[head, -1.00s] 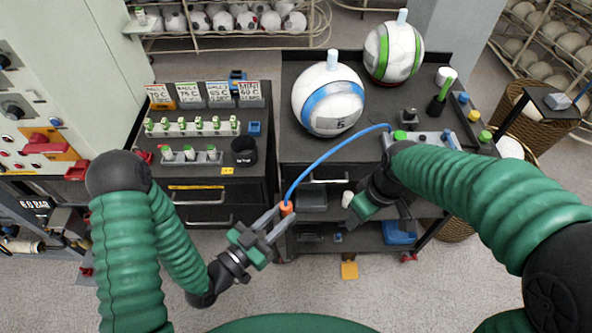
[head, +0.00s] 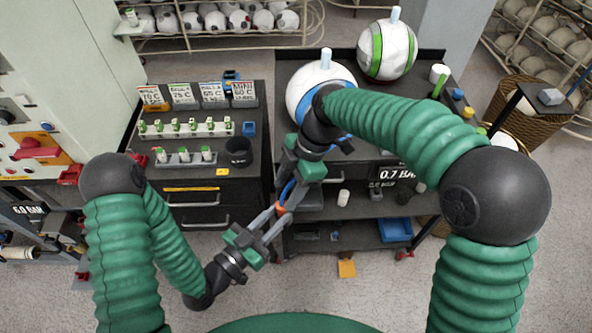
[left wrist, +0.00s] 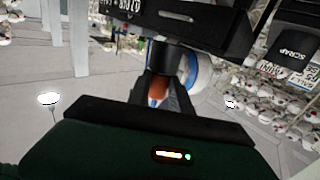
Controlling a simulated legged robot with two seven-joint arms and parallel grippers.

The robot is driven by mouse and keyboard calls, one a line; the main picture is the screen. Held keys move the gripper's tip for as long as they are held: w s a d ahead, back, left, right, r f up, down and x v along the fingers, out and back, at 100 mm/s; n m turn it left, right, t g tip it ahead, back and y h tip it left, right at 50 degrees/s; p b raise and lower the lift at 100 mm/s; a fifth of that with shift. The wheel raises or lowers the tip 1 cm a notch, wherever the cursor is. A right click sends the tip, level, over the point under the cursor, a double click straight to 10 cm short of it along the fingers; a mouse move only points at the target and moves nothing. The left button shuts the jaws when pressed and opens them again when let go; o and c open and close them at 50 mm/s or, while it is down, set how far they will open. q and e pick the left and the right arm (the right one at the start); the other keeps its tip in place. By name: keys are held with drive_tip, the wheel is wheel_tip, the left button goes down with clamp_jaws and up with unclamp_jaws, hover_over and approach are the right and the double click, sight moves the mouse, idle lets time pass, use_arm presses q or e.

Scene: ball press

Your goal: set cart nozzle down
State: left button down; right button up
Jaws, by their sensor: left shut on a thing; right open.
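The cart nozzle, an orange fitting (head: 280,209) on a blue hose (head: 286,191), is held in my left gripper (head: 277,213), which is shut on it in front of the cart. In the left wrist view the orange fitting (left wrist: 158,88) sits between the fingers, with a dark part just above it. My right gripper (head: 288,187) is open just above the left one, its fingers around or beside the hose; I cannot tell whether they touch it. My right arm hides most of the hose and part of the cart top (head: 300,63).
A blue-striped ball (head: 300,95) and a green-striped ball (head: 387,50) sit on the cart. A bench (head: 255,165) with small racks and a black cup (head: 238,151) stands left. The lower shelf has a blue tray (head: 396,230). Floor in front is mostly clear.

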drive_tip(key=shift+x, duration=1.4)
drive_tip(key=shift+c, duration=0.3)
drive_tip(key=c, duration=0.7)
use_arm(q)
drive_tip(key=shift+s+d, duration=0.1)
drive_tip(key=shift+s, duration=0.05)
use_arm(e)
drive_tip(key=shift+w, duration=0.15)
clamp_jaws()
use_arm(q)
drive_tip(key=c, duration=1.2)
unclamp_jaws()
drive_tip(key=shift+c, duration=0.2)
drive_tip(key=shift+o, duration=0.8)
